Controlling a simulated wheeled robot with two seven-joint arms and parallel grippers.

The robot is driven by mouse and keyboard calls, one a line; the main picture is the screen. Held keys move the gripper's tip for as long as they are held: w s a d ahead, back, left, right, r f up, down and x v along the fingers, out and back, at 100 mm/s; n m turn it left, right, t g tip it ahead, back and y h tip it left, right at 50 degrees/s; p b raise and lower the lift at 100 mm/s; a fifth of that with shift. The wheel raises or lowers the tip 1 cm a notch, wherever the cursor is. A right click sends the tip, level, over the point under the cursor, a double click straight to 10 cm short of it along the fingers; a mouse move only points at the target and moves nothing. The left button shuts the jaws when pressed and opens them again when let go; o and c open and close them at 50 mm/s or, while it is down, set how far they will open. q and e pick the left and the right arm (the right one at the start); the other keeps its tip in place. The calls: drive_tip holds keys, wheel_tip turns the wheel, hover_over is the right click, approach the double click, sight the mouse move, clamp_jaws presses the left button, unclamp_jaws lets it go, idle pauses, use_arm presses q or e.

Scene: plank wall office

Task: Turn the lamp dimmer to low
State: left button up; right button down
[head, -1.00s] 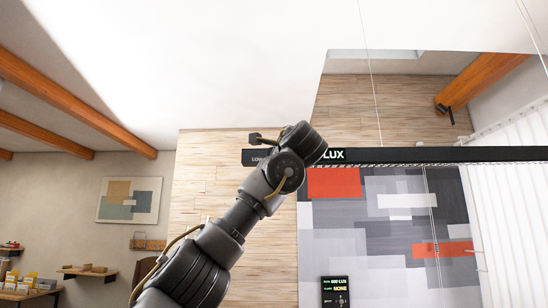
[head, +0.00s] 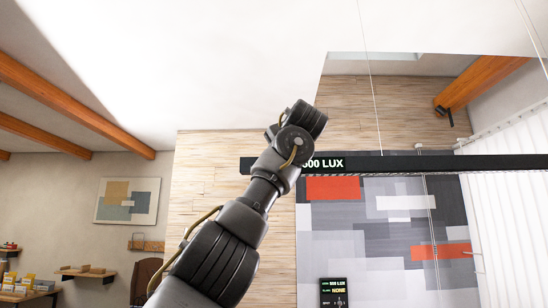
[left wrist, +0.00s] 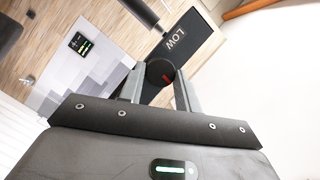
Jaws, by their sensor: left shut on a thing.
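The lamp is a long black bar (head: 440,162) hung on thin wires, with a "500 LUX" readout on its face. In the left wrist view its dark face (left wrist: 202,42) carries the word LOW. A round black dimmer knob (left wrist: 157,70) with a red mark sits below that word in the picture. My left gripper (left wrist: 160,88) is shut on the knob, one finger on each side. The red mark points toward the lower right, not at LOW. In the head view my left arm hides the knob and the gripper's fingers. My right gripper is not in view.
A small dark panel (head: 333,292) below the bar also reads 500 LUX. A patchwork grey and red wall panel (head: 385,230) is behind the bar. White curtains (head: 505,220) hang at the right. Shelves with boxes (head: 85,271) are at the far left.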

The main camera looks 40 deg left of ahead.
use_arm(q)
drive_tip(key=shift+s+a+n+t+h+b, duration=0.25)
drive_tip(key=shift+n+t+h, duration=1.05)
drive_tip(key=shift+n, duration=1.6)
drive_tip(key=shift+s+a+n+t+h+b, duration=0.15)
drive_tip(key=shift+n+t+h+b, duration=0.4)
drive_tip(key=shift+n+h, duration=1.8)
drive_tip(key=shift+s+a+n+t+h+b, duration=0.2)
drive_tip(key=shift+n+t+h, duration=0.85)
drive_tip(key=shift+n, duration=2.4)
drive_tip(key=shift+w+r, duration=0.1)
drive_tip(key=o, duration=1)
